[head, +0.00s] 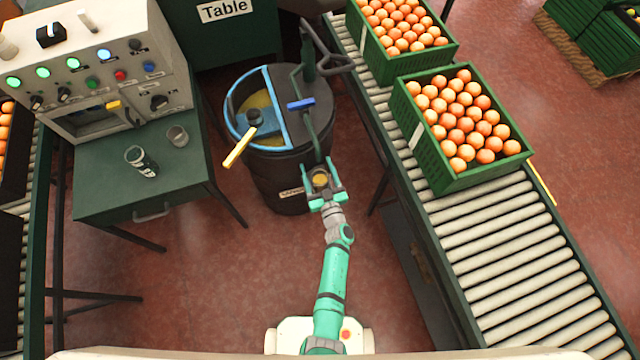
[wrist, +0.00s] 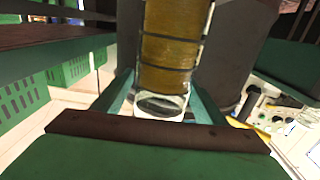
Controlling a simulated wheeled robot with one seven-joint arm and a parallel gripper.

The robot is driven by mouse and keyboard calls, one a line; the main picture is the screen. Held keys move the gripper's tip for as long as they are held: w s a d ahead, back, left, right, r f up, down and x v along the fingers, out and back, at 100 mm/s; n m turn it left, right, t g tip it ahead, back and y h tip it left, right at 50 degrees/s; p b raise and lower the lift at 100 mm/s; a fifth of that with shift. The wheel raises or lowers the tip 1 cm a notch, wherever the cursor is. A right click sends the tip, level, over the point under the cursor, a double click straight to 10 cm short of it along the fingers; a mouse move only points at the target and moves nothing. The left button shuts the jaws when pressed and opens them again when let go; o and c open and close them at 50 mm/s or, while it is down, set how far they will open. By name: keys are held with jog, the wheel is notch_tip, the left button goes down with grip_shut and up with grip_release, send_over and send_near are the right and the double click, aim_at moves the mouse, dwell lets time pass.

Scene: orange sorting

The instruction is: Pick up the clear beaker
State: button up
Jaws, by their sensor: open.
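A small clear beaker (head: 177,136) stands on the green table (head: 105,190) at the left. Beside it is a clear glass with dark markings (head: 141,161). My gripper (head: 320,184) is well to the right of both, in front of the dark barrel. Its jaws are open, with a glass cylinder of amber content (head: 320,178) between them. In the wrist view this cylinder (wrist: 170,50) has dark bands and a clear end near the palm. I cannot tell whether the fingers touch it or what supports it.
The dark barrel (head: 290,185) has a blue rim and a yellow-handled tool (head: 240,146) at its top. A roller conveyor (head: 500,255) at the right carries green crates of oranges (head: 412,120).

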jog(key=shift+c, duration=0.3)
jog(key=c, duration=1.5)
grip_shut()
jog(key=shift+r, duration=0.1)
